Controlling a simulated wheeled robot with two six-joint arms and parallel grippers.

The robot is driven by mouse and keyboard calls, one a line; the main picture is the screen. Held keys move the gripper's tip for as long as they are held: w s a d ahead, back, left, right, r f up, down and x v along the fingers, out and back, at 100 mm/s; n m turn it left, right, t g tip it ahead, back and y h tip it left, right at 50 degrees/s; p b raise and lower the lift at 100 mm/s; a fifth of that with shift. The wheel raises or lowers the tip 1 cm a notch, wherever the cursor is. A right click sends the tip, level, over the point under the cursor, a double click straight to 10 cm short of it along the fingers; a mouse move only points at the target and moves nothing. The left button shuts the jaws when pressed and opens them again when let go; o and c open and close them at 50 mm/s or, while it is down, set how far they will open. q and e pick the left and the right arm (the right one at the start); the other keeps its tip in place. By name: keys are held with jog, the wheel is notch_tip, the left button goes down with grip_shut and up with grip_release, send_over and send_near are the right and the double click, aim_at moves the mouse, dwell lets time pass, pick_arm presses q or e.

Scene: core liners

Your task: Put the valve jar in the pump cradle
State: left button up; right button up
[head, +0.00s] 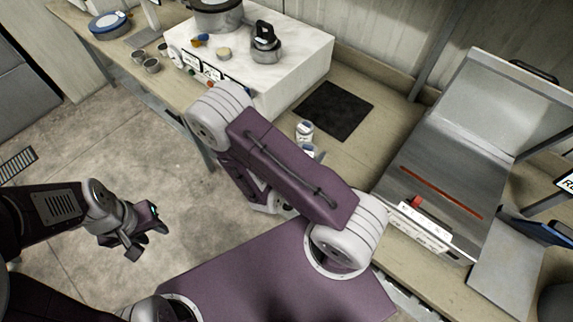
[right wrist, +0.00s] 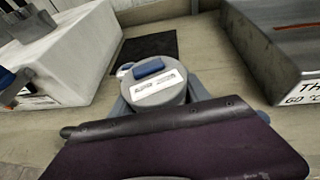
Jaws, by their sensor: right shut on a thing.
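The valve jar (right wrist: 150,97) is a grey round jar with a white label and a blue block on its top. My right gripper (right wrist: 160,104) is shut on it, with a grey-blue finger on each side. In the head view the jar (head: 304,129) shows small just past my right arm, near the left corner of a black mat; my arm hides most of that gripper. I cannot tell whether the jar touches the bench. I cannot make out for sure which thing is the pump cradle. My left gripper (head: 146,236) is open and empty over the floor.
The black mat (head: 335,110) lies flat and bare on the bench. A white box (head: 300,62) with knobs stands to its left, bearing a dark handled piece (head: 266,44) and a metal pot (head: 218,18). A metal machine (head: 440,170) stands to the right. Two small cups (head: 152,66) stand far left.

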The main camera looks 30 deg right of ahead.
jog(key=shift+w+a+f+p, duration=0.45)
jog(key=shift+w+a, duration=0.15)
jog(key=shift+w, duration=0.15)
jog(key=w+f, duration=0.1)
jog(key=w+a+f, duration=0.1)
jog(key=w, duration=0.1)
jog(key=w+a+f+p, duration=0.1)
jog(key=w, duration=0.1)
jog(key=shift+w+a+f, duration=0.1)
jog(key=shift+f, duration=0.2)
jog(key=shift+w+a+f, duration=0.1)
jog(key=shift+w+a, duration=0.05)
notch_tip(320, 180, down, 3)
jog(key=shift+f, duration=0.55)
pick_arm(q)
jog(key=shift+r, duration=0.2)
